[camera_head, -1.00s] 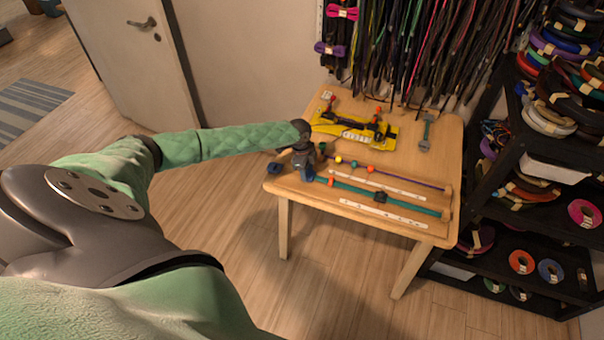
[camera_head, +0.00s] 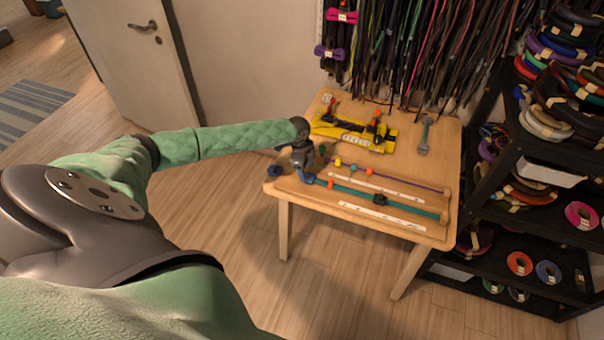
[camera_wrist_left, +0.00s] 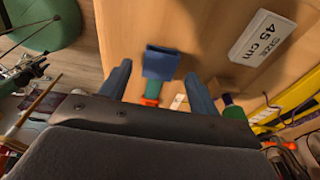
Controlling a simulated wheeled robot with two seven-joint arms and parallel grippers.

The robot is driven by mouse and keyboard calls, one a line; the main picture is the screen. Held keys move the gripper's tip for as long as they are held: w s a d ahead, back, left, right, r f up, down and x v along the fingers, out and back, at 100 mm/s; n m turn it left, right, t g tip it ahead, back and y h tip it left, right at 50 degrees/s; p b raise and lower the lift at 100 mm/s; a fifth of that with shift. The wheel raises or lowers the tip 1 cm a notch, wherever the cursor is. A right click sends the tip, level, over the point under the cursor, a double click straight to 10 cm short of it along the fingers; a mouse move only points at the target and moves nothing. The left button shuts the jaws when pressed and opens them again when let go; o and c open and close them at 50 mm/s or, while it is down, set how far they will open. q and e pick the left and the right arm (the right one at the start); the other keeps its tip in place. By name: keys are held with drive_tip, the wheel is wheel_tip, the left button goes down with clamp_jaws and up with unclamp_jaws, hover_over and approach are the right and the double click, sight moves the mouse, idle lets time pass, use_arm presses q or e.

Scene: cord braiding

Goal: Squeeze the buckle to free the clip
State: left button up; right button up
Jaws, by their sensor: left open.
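My left gripper (camera_head: 291,175) is at the table's left edge, by that end of the strap. In the left wrist view, my left gripper (camera_wrist_left: 158,88) is open, its two dark blue fingers apart. A blue block (camera_wrist_left: 161,63) on the strap's end shows between and just beyond the fingertips, with an orange band (camera_wrist_left: 150,101) behind it. I see no clear contact. My right gripper is out of view.
A yellow rack (camera_head: 350,137) stands at the table's back, with a grey-green tool (camera_head: 424,135) to its right. White strips (camera_head: 382,217) and a purple cord (camera_head: 405,182) lie beside the strap. A white 45 cm label (camera_wrist_left: 263,38) is right of the fingers. Shelves (camera_head: 500,235) stand at right.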

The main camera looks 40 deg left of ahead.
use_arm(q)
drive_tip(key=shift+s+a+r+p, duration=0.1)
drive_tip(key=shift+a+r+p, duration=0.1)
drive_tip(key=shift+r+p, duration=0.7)
drive_tip(key=shift+a+r+p, duration=0.2)
drive_tip(key=shift+r+p, duration=0.2)
drive_tip(key=shift+r, duration=0.85)
drive_tip(key=shift+d, duration=0.1)
